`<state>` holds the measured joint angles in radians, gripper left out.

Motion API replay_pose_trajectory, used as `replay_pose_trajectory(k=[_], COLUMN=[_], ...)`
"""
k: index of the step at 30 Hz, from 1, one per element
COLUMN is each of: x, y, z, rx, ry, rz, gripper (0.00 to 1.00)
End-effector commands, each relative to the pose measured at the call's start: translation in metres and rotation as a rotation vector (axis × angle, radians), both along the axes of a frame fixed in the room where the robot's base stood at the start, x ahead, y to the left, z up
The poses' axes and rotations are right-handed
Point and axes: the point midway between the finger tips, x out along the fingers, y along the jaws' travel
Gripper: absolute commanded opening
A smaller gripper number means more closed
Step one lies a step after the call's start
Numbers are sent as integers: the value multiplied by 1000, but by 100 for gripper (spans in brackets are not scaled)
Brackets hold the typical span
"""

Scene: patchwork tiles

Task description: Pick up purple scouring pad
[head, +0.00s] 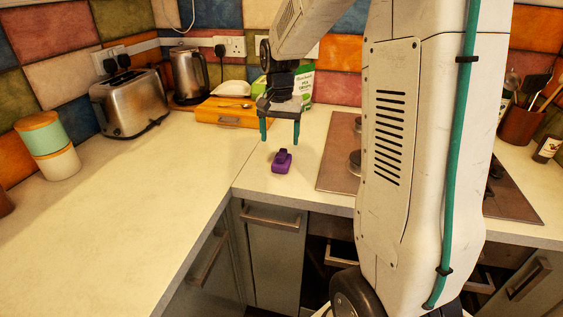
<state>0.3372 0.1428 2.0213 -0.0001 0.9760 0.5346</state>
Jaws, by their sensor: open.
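The purple scouring pad (282,163) lies on the light worktop near its front edge, left of the hob. A small dark raised part shows on its top. My gripper (280,142) hangs above and slightly behind the pad in the picture, with its two teal fingers pointing down. The fingers are apart and nothing is between them. I cannot tell the exact height of the fingertips over the pad.
A wooden box (226,112) with a spoon on it, a kettle (189,75) and a toaster (130,103) stand along the back wall. A hob (338,150) lies to the right. The left worktop (120,220) is mostly clear.

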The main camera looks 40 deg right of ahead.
Motion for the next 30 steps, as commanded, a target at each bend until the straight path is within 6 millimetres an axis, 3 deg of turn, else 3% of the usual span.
replay_pose_trajectory(k=[18,27,30], x=[2,2,2], y=[-9,-9,-9], z=[-76,-80,-80], rx=[2,0,0], ry=[3,1,1], rz=[-9,-9,-9], gripper=[71,71,43])
